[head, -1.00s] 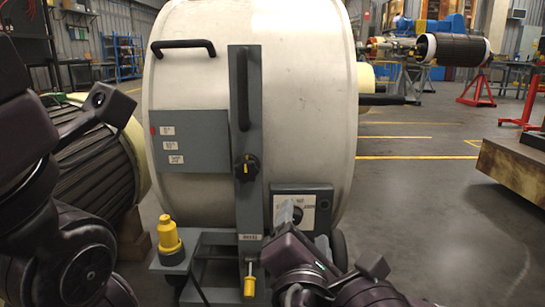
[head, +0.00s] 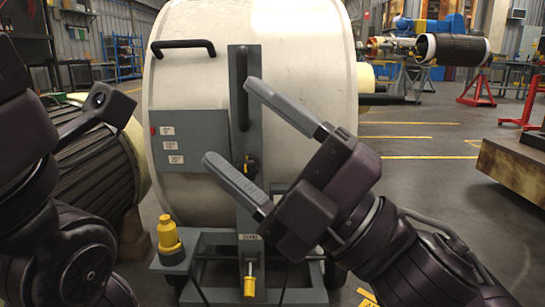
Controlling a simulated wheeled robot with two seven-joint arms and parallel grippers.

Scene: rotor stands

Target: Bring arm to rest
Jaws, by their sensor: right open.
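My right gripper (head: 230,122) is raised in front of the large white drum (head: 310,60). Its two grey fingers are spread wide, point up and left, and hold nothing. They overlap the drum's grey upright post (head: 243,70) in the picture; I cannot tell whether they touch it. The black knob on the post is partly hidden by the fingers. My right arm comes in from the lower right. My left arm (head: 65,250) fills the left edge, and its gripper fingers do not show.
The drum stands on a grey wheeled frame (head: 200,238) with a yellow plug (head: 168,238) and a yellow-handled lever (head: 249,285). A ribbed rotor (head: 100,165) is behind my left arm. A rusty block (head: 515,165) stands at right. Floor (head: 430,200) between is clear.

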